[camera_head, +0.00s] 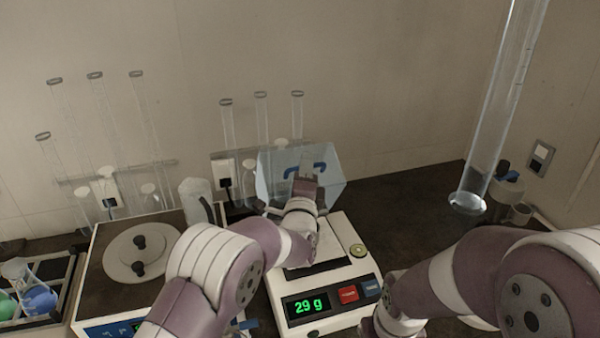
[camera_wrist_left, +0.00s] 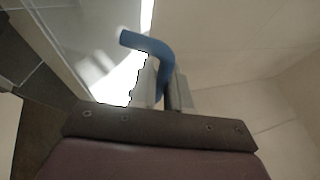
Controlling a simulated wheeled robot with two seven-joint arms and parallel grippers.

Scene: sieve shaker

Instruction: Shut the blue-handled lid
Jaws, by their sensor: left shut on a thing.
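The clear lid (camera_head: 270,178) with its blue handle (camera_head: 318,167) stands tilted up at the back of the white balance (camera_head: 348,240). The balance's display reads 29 g in green. My left gripper (camera_head: 306,178) is at the lid, shut on the blue handle. In the left wrist view the blue handle (camera_wrist_left: 150,45) curves down between the fingers (camera_wrist_left: 170,92), with the clear lid panel beside it. My left forearm hides part of the balance's pan. My right arm is in the lower right, and its gripper cannot be made out.
Left of the balance stands a device with a round light plate (camera_head: 122,262) and black knobs. A rack with coloured flasks (camera_head: 38,298) is at the far left. A tall clear tube (camera_head: 490,120) rises at the right. Dark counter (camera_head: 405,205) is clear right of the balance.

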